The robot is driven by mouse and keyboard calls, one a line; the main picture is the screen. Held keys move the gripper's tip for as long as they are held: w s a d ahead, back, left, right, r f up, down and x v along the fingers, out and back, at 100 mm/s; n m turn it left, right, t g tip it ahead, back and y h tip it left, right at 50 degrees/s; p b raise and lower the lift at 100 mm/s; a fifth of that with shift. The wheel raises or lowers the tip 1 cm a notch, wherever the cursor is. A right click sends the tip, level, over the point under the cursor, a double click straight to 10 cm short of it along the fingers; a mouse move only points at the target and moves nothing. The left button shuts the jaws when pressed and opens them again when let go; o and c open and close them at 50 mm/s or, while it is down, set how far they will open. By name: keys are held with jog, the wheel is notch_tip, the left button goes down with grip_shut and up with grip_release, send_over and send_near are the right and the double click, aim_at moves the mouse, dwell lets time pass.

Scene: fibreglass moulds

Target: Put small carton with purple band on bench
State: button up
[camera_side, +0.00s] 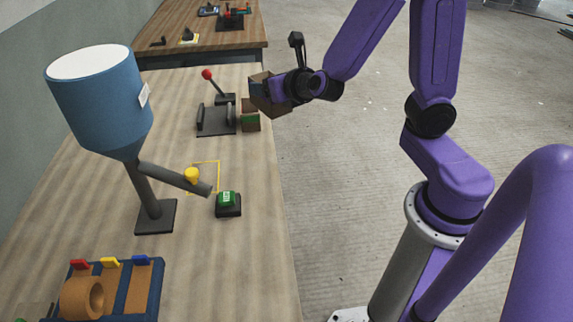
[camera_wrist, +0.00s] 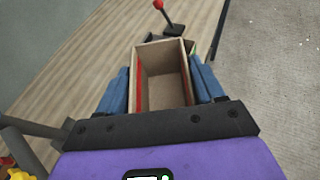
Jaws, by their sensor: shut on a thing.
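My gripper (camera_side: 268,90) is at the bench's right edge in the side view, shut on a small brown open-topped carton (camera_side: 276,105). In the wrist view the carton (camera_wrist: 166,75) sits between the two blue fingers, its open top facing the camera and its inside empty. A red strip shows along its left inner side. I cannot make out a purple band; the fingers cover the carton's sides. The wooden bench (camera_side: 265,240) runs below and to the left of the gripper.
A carton with a green band (camera_side: 250,121) stands on the bench just below the held carton. A red-knobbed lever (camera_side: 217,95) is left of it. A green button (camera_side: 228,204), a blue hopper (camera_side: 103,100) and a blue rack (camera_side: 110,285) stand nearer. Bare bench lies at front right.

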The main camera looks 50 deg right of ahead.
jog(key=s+a+f+n+y, duration=0.3)
jog(key=a+f+y, duration=0.15)
jog(key=a, duration=0.45)
jog(key=shift+t+h, duration=0.25)
jog(key=shift+t, duration=0.15)
jog(key=w+a+f, duration=0.1)
jog(key=w+f, duration=0.2)
jog(key=w, duration=0.1)
jog(key=w+a+f, duration=0.1)
jog(key=w+f, duration=0.3)
jog(key=w+a+f, duration=0.1)
jog(key=w+f, duration=0.2)
jog(key=w, duration=0.1)
jog(key=shift+w+f, duration=0.25)
jog(key=shift+w, duration=0.1)
jog(key=shift+w+f, duration=0.2)
jog(key=shift+f, duration=1.55)
jog(key=shift+f, duration=0.1)
jog(key=o, duration=1)
